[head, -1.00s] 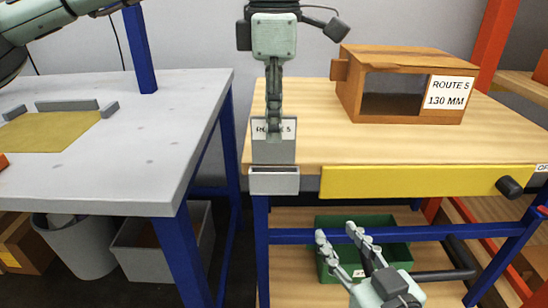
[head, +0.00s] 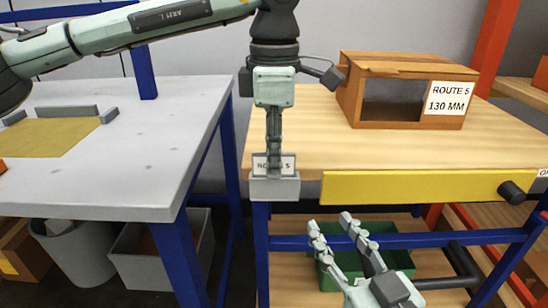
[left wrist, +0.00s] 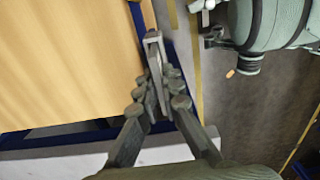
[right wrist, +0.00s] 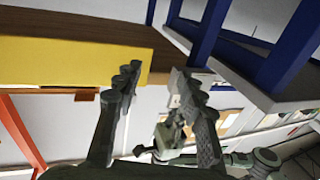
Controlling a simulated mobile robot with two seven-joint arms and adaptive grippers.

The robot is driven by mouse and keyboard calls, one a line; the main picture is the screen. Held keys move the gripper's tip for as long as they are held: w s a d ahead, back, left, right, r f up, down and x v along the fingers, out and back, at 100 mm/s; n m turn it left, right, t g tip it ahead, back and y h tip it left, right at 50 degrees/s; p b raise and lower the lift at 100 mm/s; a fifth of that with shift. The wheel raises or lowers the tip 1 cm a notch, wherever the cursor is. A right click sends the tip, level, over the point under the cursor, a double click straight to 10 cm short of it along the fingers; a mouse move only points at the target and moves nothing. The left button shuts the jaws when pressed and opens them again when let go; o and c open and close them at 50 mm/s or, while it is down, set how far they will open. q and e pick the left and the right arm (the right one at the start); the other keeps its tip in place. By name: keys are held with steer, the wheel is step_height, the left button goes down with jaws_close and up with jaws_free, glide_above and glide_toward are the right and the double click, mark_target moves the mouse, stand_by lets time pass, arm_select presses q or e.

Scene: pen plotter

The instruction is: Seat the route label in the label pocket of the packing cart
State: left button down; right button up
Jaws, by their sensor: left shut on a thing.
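The route label (head: 260,161), a pale card on a grey plate with partly covered lettering, is upright at the left front corner of the packing cart (head: 430,150). My left gripper (head: 274,168) points down and is shut on it. The grey label pocket (head: 274,188) is fixed at that corner. The label's lower part is hidden behind the pocket's front wall; I cannot tell how deep it sits. In the left wrist view the left fingers (left wrist: 158,88) close together beside the cart's edge. My right gripper (head: 329,222) is open and empty, low before the cart; it also shows in the right wrist view (right wrist: 157,75).
A wooden box (head: 410,70) marked "ROUTE 5 130 MM" stands on the cart top. A yellow front panel (head: 420,187) with a black knob is right of the pocket. A green bin (head: 395,262) is on the lower shelf. A grey table (head: 130,160) stands at left.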

arm_select(q)
steer(key=c, duration=1.7)
jaws_free()
arm_select(e)
steer(key=shift+a+r, duration=0.1)
steer(key=shift+r, duration=0.15)
arm_select(q)
steer(key=shift+r, duration=0.15)
step_height(320, 180, up, 12)
steer(key=p, duration=0.1)
steer(key=shift+p, duration=0.35)
arm_select(e)
steer(key=d+f+g+h, duration=0.2)
steer(key=d+f+g, duration=0.1)
steer(key=f, duration=0.5)
steer(key=shift+s+d+g, duration=0.3)
steer(key=shift+d+g, duration=0.1)
steer(key=shift+d, duration=0.25)
arm_select(q)
steer(key=shift+s, duration=0.1)
arm_select(e)
steer(key=shift+s, duration=0.1)
